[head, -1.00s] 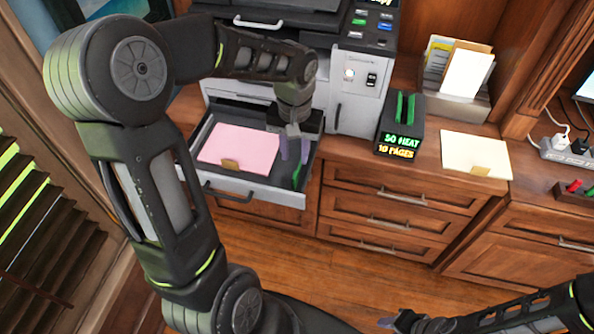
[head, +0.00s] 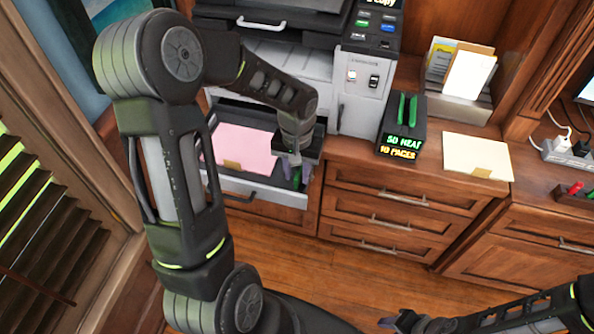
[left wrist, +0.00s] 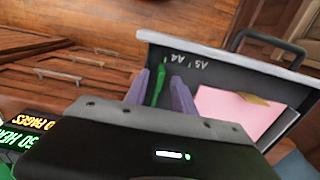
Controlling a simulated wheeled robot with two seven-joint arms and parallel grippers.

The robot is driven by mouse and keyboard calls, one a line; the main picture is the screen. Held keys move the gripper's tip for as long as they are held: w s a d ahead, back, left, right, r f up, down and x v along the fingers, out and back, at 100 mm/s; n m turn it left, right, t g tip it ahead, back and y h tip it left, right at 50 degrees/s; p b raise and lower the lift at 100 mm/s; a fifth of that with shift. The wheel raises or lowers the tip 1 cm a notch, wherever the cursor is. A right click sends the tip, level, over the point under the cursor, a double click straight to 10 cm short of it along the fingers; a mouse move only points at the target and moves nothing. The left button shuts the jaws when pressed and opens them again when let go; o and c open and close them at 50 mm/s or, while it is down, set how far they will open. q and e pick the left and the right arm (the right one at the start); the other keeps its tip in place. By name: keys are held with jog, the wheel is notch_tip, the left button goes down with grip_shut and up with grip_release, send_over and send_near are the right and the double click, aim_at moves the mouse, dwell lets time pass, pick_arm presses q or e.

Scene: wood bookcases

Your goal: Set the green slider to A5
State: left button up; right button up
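The green slider (left wrist: 160,85) stands in the open paper drawer of the printer, and labels A5 and A4 (left wrist: 190,61) show on the drawer wall beside it. In the left wrist view the slider is left of both labels. My left gripper (head: 298,172) is down at the drawer's right side. Its two purple fingers (left wrist: 161,90) are apart with the slider between them, and narrow gaps show on both sides. In the head view the slider (head: 296,179) is partly hidden by the fingers. My right gripper (head: 392,322) is at the bottom edge, its opening unclear.
Pink paper (head: 244,148) lies in the drawer (head: 268,199). The printer (head: 363,95) stands above it. A black box with green strips and a lit display (head: 402,142) is to the right, then a cream sheet (head: 476,156) and a letter holder (head: 462,104). Wooden cabinet drawers are below.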

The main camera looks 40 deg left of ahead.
pick_arm(q)
grip_shut()
dwell(1.4)
